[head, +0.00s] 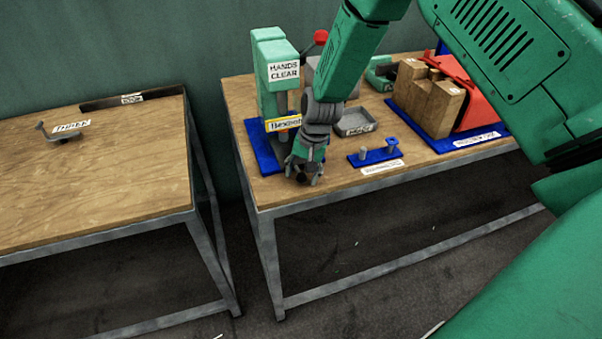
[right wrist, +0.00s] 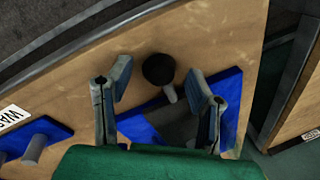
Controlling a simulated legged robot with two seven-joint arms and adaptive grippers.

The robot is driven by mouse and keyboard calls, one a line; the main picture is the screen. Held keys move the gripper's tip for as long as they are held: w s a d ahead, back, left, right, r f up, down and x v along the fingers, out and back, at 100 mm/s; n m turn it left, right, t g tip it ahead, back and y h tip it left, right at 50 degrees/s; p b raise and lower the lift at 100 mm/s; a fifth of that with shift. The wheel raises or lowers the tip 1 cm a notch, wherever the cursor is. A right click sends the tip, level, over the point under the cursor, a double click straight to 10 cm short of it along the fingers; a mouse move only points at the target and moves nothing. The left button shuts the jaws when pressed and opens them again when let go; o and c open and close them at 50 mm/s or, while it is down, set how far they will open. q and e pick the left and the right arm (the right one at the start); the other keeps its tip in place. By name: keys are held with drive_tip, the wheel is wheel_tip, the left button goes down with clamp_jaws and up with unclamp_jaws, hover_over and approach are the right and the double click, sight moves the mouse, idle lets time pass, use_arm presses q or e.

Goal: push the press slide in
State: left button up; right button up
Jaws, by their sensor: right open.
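The green press (head: 275,75), labelled "HANDS CLEAR", stands on a blue base (head: 260,148) at the left end of the right-hand table. My right gripper (head: 303,178) points down at the front of the press, over the table's front part. In the right wrist view, a round black knob on a short grey stem (right wrist: 158,69) shows between and just beyond my open fingers. The stem leads toward a grey plate (right wrist: 170,122), apparently the press slide, on the blue base. I cannot tell whether a finger touches the knob. The arm hides part of the press. My left gripper is out of view.
A grey tray (head: 356,121) and a blue plate with two pegs (head: 375,156) lie right of the gripper. A brown block (head: 428,98) and a red part (head: 478,88) are farther right. A gap separates the left table (head: 100,190).

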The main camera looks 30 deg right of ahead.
wheel_tip(320, 180, up, 11)
drive_tip(key=s+d, duration=0.1)
drive_tip(key=shift+s+d+r, duration=0.2)
drive_tip(key=shift+s+d, duration=0.05)
drive_tip(key=shift+s, duration=0.05)
idle(0.4)
drive_tip(key=s+f+b, duration=0.1)
drive_tip(key=s+f, duration=0.1)
drive_tip(key=f, duration=0.2)
drive_tip(key=s+f+n+b, duration=0.1)
drive_tip(key=s+f, duration=0.1)
drive_tip(key=f, duration=0.1)
drive_tip(key=s+a+f+n+h, duration=0.1)
drive_tip(key=s+f, duration=0.1)
drive_tip(key=f, duration=0.2)
drive_tip(key=shift+s+f+b, duration=0.25)
drive_tip(key=shift+f+b, duration=0.05)
drive_tip(key=shift+b, duration=0.1)
drive_tip(key=s+a+f+n+b, duration=0.2)
drive_tip(key=s+f+n+b, duration=0.1)
drive_tip(key=s+f, duration=0.6)
drive_tip(key=s+a+f+n+g+b, duration=0.1)
drive_tip(key=s+a+f+n+b, duration=0.2)
drive_tip(key=s+f, duration=0.6)
drive_tip(key=s+n, duration=0.2)
drive_tip(key=s, duration=0.5)
drive_tip(key=shift+h+b, duration=0.3)
